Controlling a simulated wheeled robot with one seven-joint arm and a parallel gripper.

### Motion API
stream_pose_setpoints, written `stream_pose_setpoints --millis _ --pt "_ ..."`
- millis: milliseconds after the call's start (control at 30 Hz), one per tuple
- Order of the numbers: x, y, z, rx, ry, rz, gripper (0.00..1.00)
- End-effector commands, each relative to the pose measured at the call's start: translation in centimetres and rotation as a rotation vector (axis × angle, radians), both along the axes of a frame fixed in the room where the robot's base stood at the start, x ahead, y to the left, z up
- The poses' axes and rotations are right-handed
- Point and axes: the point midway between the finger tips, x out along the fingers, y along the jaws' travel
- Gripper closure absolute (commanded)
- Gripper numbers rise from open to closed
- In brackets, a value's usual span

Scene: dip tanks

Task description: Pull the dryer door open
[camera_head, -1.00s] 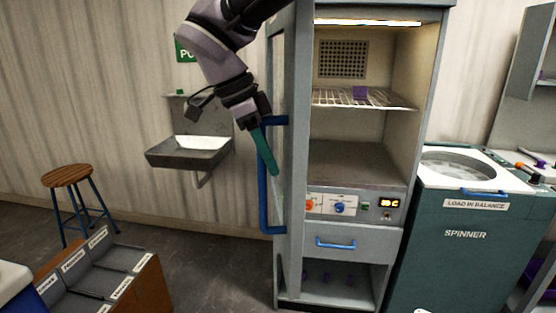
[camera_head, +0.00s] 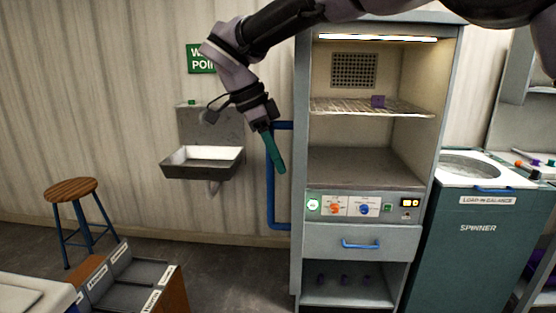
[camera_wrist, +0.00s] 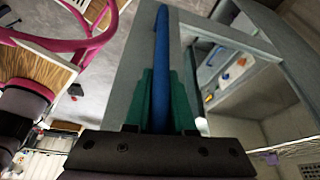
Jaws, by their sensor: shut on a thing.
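The dryer (camera_head: 365,180) is a tall grey cabinet, and its lit interior with a wire shelf shows openly in the head view. Its door (camera_head: 298,150) stands swung out at the cabinet's left side, seen nearly edge-on. The long blue door handle (camera_head: 270,190) projects left from it. My gripper (camera_head: 280,168), with green fingers, is at the handle's upper part. In the wrist view the handle (camera_wrist: 161,45) runs between the green fingers (camera_wrist: 163,85), which are shut on it. The grey door frame (camera_wrist: 125,85) lies behind them.
A wall sink (camera_head: 202,162) is left of the door. A wooden stool (camera_head: 71,190) and a compartmented bin (camera_head: 135,275) stand lower left. The spinner (camera_head: 470,235) is close at the dryer's right. Some floor is clear before the sink.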

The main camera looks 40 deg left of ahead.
Motion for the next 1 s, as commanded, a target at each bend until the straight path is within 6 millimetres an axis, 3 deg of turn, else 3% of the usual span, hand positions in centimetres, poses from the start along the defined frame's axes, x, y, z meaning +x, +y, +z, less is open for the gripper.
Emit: stream_pose_setpoints --millis 33,267,300,333,367,767,1000 --pt "-1.2 0.0 -0.3 -0.007 0.018 0.006 1.00" --pt "-1.2 0.0 -0.3 -0.008 0.018 0.005 1.00" --pt "-1.2 0.0 -0.3 -0.008 0.018 0.005 0.62" --pt "-1.2 0.0 -0.3 -0.008 0.017 0.006 0.51" --pt "-1.1 0.0 -0.3 -0.008 0.016 0.006 0.48" --pt "-0.6 0.1 0.1 -0.002 0.007 0.003 0.48" --pt "-1.6 1.3 3.5 0.000 0.005 0.004 0.48"
